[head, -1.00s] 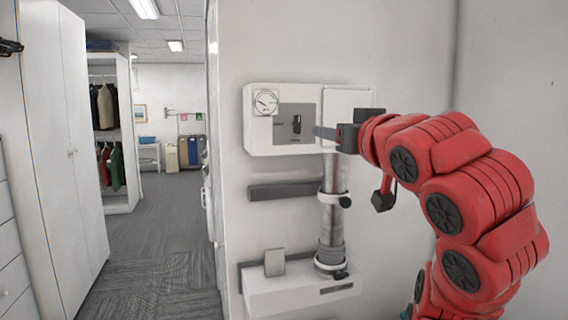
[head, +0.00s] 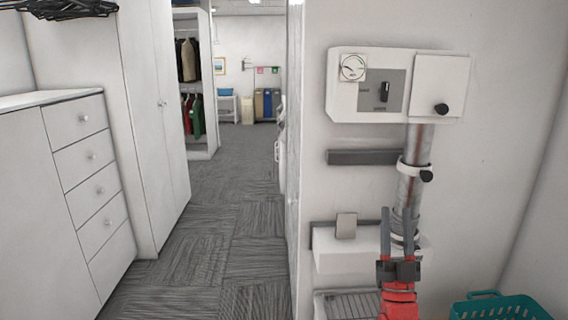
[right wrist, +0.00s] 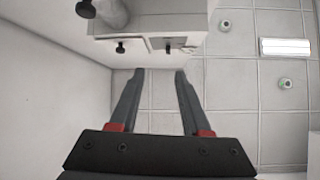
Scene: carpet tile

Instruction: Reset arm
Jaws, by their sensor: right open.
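My right gripper (head: 400,222) is low in the head view, its two dark fingers pointing up and apart, with nothing between them. Behind it is a vertical metal pipe (head: 413,172) on the wall. In the right wrist view my open fingers (right wrist: 153,75) point up toward the white wall unit and the ceiling. Only a short red part of my right arm shows below the gripper in the head view. My left gripper is not in either view.
A white wall box (head: 340,100) with a gauge and dark switch hangs above. A white ledge (head: 350,262) is beside the gripper. A teal basket (head: 500,308) stands lower right. A white drawer cabinet (head: 88,185) is at left. The carpeted aisle (head: 225,215) is clear.

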